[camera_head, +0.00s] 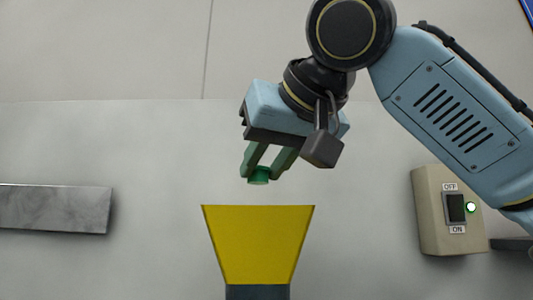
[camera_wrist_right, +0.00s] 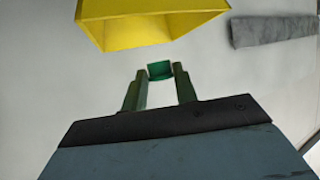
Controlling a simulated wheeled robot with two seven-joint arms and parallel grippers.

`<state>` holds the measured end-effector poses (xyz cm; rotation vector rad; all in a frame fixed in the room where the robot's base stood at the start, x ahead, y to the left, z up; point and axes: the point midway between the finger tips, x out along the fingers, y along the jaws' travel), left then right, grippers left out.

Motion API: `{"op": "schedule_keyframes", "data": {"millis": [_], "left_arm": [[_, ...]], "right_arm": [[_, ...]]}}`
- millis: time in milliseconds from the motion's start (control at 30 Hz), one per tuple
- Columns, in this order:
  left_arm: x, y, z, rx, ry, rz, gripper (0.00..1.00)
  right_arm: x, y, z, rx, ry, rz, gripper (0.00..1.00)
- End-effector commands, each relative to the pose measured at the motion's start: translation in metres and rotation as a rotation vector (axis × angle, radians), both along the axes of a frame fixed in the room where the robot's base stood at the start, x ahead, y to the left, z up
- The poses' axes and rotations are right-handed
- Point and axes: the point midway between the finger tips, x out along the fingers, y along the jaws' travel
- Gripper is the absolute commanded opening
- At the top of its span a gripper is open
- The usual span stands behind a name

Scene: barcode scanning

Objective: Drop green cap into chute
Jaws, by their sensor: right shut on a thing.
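The green cap (camera_head: 259,175) is held between the fingertips of my right gripper (camera_head: 266,170). It hangs a little above the top rim of the yellow chute (camera_head: 258,243), near the middle of its width in the head view. The cap and chute are apart. In the right wrist view, the cap (camera_wrist_right: 160,70) sits between the two finger tips (camera_wrist_right: 160,74), and the yellow chute (camera_wrist_right: 150,30) is beyond it at the top. The chute's lower end meets a dark base (camera_head: 258,292). My left gripper is not in view.
A grey metal ledge (camera_head: 55,209) juts from the wall at the left. A beige switch box (camera_head: 447,210) with OFF and ON labels and a lit green lamp (camera_head: 471,207) is at the right. The wall space around the chute is clear.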

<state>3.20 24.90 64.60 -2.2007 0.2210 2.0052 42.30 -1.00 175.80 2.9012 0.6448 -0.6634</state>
Motion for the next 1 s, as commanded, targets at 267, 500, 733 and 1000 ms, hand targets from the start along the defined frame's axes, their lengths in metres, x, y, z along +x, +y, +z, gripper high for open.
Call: {"op": "schedule_keyframes", "data": {"millis": [267, 500, 733, 1000], "left_arm": [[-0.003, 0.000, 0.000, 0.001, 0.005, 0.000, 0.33], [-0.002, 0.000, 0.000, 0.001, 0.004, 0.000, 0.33], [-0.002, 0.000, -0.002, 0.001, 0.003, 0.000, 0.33], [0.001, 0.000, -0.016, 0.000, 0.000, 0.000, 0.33]], "right_arm": [[0.000, 0.000, 0.000, -0.001, 0.001, -0.001, 0.39], [0.000, 0.000, 0.000, -0.001, 0.001, -0.001, 0.54], [-0.004, -0.002, 0.002, 0.000, 0.000, -0.001, 0.54], [-0.044, -0.020, 0.022, 0.001, -0.003, 0.000, 0.54]]}}
